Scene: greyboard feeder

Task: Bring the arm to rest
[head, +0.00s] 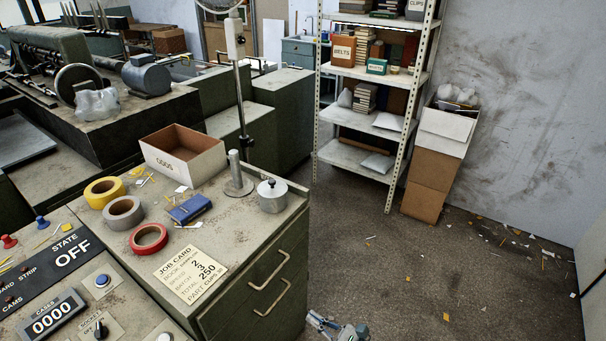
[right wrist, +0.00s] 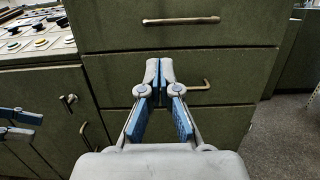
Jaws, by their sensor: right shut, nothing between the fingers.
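My right gripper (head: 330,322) is at the bottom edge of the head view, low in front of the green drawer cabinet and over the floor side. In the right wrist view its two blue-padded fingers (right wrist: 160,70) are together at the tips, shut with nothing between them. They point at the cabinet's drawer fronts (right wrist: 225,65). Some blue-padded parts at the left edge of the right wrist view look like my left gripper (right wrist: 20,122), cut off by the frame. My left gripper does not show in the head view.
The cabinet top (head: 235,222) holds tape rolls (head: 149,239), an open box (head: 183,155), a metal pot (head: 272,195) and a job card (head: 190,273). Drawer handles (head: 268,297) stick out near my right gripper. A shelf rack (head: 372,75) stands behind. The floor (head: 430,275) at right is mostly clear.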

